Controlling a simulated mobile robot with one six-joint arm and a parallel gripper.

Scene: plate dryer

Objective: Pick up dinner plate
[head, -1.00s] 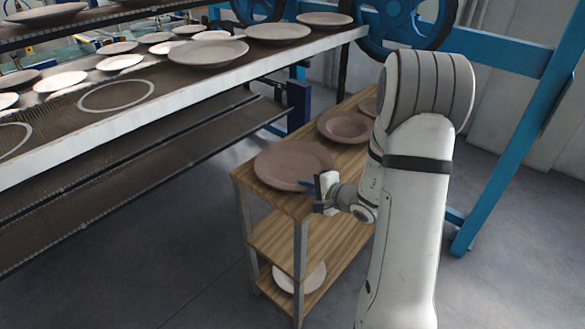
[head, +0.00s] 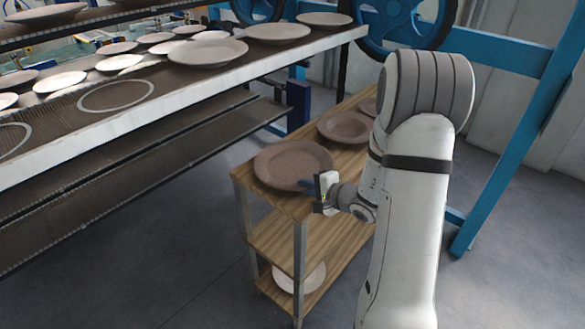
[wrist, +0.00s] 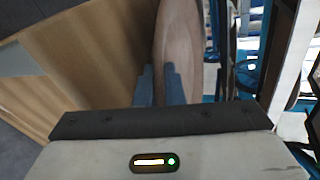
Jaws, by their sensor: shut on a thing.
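The dinner plate (head: 290,164) is a brownish round plate over the near end of the wooden cart's top shelf. My gripper (head: 309,185) is at its lower right rim. The plate appears slightly tilted and raised off the shelf. In the wrist view the plate (wrist: 178,45) shows nearly edge-on, with its rim between the two blue fingers of my gripper (wrist: 160,85). The gripper is shut on the rim.
The wooden cart (head: 272,234) has other plates behind, including a bowl-like plate (head: 345,126), and a pale plate (head: 300,277) on its bottom shelf. A conveyor rack (head: 100,132) with several plates and empty ring marks runs along the left. A blue frame (head: 510,160) stands at right.

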